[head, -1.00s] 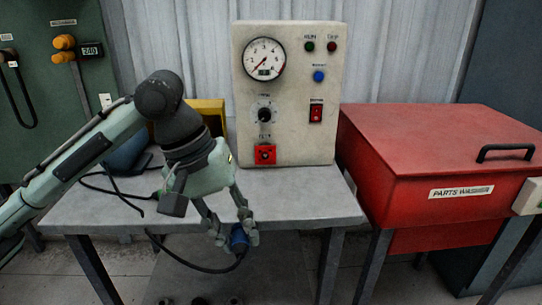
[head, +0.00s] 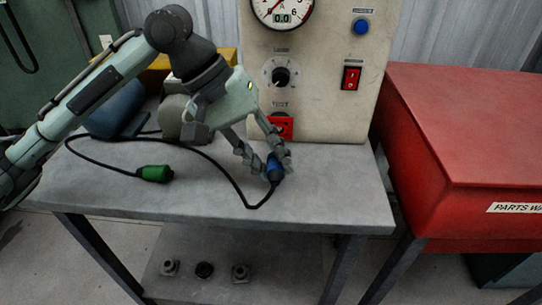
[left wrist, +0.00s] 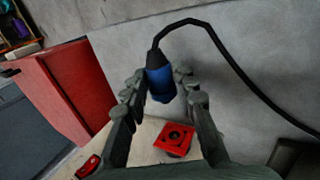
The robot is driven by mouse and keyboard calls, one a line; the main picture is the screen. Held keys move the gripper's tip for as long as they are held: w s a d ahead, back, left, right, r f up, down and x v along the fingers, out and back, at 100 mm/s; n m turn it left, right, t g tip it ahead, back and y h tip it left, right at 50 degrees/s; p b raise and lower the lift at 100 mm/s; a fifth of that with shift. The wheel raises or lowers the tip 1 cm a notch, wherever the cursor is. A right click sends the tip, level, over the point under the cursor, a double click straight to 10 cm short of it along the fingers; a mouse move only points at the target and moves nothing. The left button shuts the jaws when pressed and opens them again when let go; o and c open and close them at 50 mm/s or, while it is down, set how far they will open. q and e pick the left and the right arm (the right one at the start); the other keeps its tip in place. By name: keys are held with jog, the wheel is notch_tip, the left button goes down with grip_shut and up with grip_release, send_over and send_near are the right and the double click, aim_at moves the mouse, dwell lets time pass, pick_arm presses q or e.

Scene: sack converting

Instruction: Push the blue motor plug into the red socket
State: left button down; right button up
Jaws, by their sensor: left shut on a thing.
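My left gripper (head: 268,163) is shut on the blue motor plug (head: 274,167), in front of the panel and a little above the grey bench. In the left wrist view the plug (left wrist: 159,80) sits between the fingers (left wrist: 158,93), with its black cable leaving from its rear. The red socket (head: 285,130) is low on the cream panel, partly covered by the gripper in the head view. In the left wrist view the whole red socket (left wrist: 174,140) shows beyond the plug, with a clear gap between them. My right gripper is in neither view.
The grey bench (head: 330,195) is mostly clear at right. A green plug (head: 155,173) on a black cable lies at left, near a blue object (head: 115,110). The cream panel (head: 340,110) carries a dial, knob and switch. A red parts washer (head: 450,130) stands at right.

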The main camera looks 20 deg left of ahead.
pick_arm(q)
jog(key=shift+w+a, duration=0.25)
jog(key=shift+w, duration=0.7)
jog(key=shift+w+a, duration=0.3)
jog(key=shift+w, duration=0.7)
jog(key=shift+w+a, duration=0.25)
jog(key=shift+w, duration=0.7)
jog(key=shift+w+a, duration=0.1)
jog(key=shift+w, duration=0.25)
jog(key=shift+w, duration=0.25)
jog(key=shift+w+a, duration=0.2)
jog(key=shift+w, duration=0.2)
jog(key=shift+s, duration=0.15)
jog(key=shift+s+d, duration=0.25)
jog(key=shift+s, duration=0.4)
